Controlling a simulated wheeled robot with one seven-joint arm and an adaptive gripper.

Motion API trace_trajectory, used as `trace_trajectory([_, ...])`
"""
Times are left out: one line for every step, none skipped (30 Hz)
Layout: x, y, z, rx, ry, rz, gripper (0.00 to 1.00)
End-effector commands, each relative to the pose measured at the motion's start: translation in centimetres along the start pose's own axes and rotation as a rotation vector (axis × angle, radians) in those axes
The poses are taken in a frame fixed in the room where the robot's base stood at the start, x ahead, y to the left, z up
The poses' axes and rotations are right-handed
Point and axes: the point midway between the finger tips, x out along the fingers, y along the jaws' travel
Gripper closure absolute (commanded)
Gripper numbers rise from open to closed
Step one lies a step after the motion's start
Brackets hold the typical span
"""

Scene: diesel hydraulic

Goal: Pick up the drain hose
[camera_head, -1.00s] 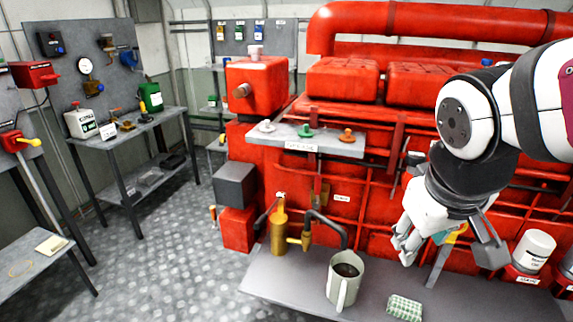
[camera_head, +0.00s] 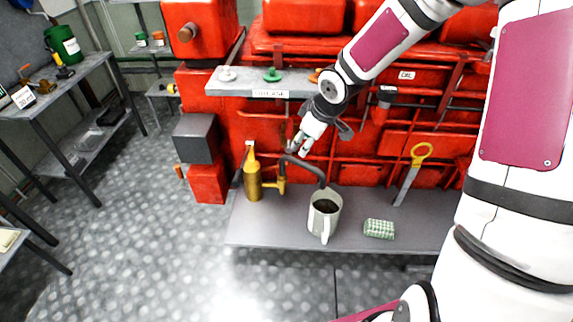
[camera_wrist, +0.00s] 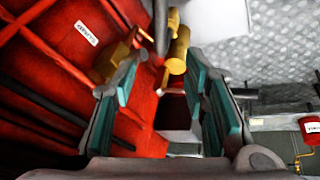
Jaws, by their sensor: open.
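The drain hose (camera_head: 308,167) is a dark curved pipe. It runs from the brass valve (camera_head: 281,182) on the red engine and bends down toward a pale mug-like jug (camera_head: 325,222) with dark contents. My gripper (camera_head: 300,144) is above the hose, near the engine face, and seems apart from it. In the wrist view, its teal-padded fingers (camera_wrist: 168,105) are spread with nothing between them. Brass parts (camera_wrist: 180,50) show beyond the fingers there. A dark piece between them may be the hose, but I cannot tell.
A brass oil-can-like vessel (camera_head: 252,178) stands left of the valve. A green checked cloth (camera_head: 379,229) and a yellow-ringed dipstick-like tool (camera_head: 413,170) are to the right. A grey shelf with coloured knobs (camera_head: 262,84) juts out above. The floor at left is clear.

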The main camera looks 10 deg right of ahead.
Motion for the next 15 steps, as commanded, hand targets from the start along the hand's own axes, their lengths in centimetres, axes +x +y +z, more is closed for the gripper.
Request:
trace_trajectory([0.5, 0.0, -0.1, -0.002, 0.004, -0.003, 0.59])
trace_trajectory([0.8, 0.0, -0.1, -0.003, 0.005, -0.004, 0.59])
trace_trajectory([1.4, 0.0, -0.1, -0.002, 0.004, -0.005, 0.59])
trace_trajectory([1.9, -0.1, -0.1, -0.002, 0.004, -0.005, 0.59])
trace_trajectory([2.5, -0.1, -0.1, -0.003, 0.004, -0.006, 0.59])
trace_trajectory([3.3, -0.1, -0.1, -0.005, 0.004, -0.006, 0.59])
trace_trajectory([3.9, -0.1, -0.1, -0.005, 0.002, -0.005, 0.59])
trace_trajectory([4.5, -0.1, -0.1, -0.004, 0.003, -0.006, 0.59])
trace_trajectory([5.3, -0.1, -0.1, -0.004, 0.002, -0.006, 0.59])
trace_trajectory([5.8, -0.1, -0.1, -0.004, 0.002, -0.006, 0.59])
trace_trajectory([6.3, -0.1, -0.1, -0.004, 0.002, -0.005, 0.59])
trace_trajectory([6.9, -0.1, -0.1, -0.004, 0.002, -0.005, 0.59])
trace_trajectory([7.3, -0.1, -0.1, -0.003, 0.002, -0.005, 0.59])
trace_trajectory([7.7, -0.1, -0.1, -0.003, 0.002, -0.005, 0.59])
trace_trajectory([8.0, -0.1, -0.1, -0.002, 0.002, -0.004, 0.59])
